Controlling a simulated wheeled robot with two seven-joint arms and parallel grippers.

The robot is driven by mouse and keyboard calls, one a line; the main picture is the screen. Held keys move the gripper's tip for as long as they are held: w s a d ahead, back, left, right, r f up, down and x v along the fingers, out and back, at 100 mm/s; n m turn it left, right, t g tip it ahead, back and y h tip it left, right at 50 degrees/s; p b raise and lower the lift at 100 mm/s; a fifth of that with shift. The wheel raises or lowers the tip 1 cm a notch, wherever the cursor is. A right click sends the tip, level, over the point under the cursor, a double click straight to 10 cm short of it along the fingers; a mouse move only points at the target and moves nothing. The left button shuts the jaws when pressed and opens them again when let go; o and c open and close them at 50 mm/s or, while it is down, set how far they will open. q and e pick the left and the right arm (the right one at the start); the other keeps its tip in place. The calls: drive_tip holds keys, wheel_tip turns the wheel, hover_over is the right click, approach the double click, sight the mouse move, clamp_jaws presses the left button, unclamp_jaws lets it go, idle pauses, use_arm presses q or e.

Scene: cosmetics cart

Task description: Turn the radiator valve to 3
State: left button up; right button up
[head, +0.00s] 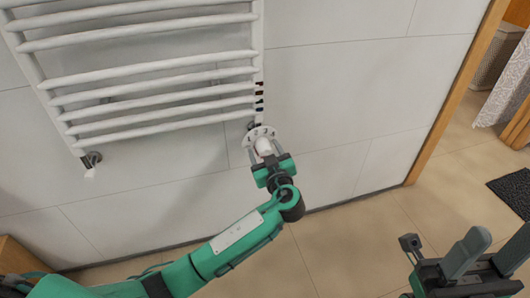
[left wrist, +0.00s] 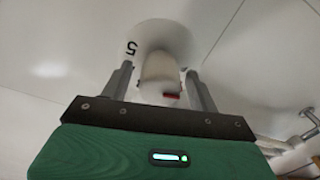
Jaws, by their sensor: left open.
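The white radiator valve (head: 262,135) sits below the right end of the towel radiator, against the wall. My left gripper (head: 264,152) is at the valve, its fingers partly hidden by its body. In the left wrist view, the white valve knob (left wrist: 160,68) stands between the two grey fingers, with a visible gap on each side. A dark 5 shows on the round white scale behind it, left of the knob. A small red mark shows near the knob's lower edge. Other numbers cannot be read. My right gripper (head: 488,252) is at the lower right, open and empty, far from the valve.
The white towel radiator (head: 150,80) hangs on the tiled wall above and left of the valve. A second fitting (head: 91,160) is at its lower left. A wooden door frame (head: 455,95) and a dark mat (head: 514,190) are at the right. The floor below is clear.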

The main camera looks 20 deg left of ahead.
use_arm(q)
drive_tip(key=shift+w+a, duration=0.1)
drive_tip(key=shift+w, duration=0.05)
drive_tip(key=shift+c, duration=0.2)
drive_tip(key=c, duration=0.9)
drive_tip(key=shift+c, duration=0.2)
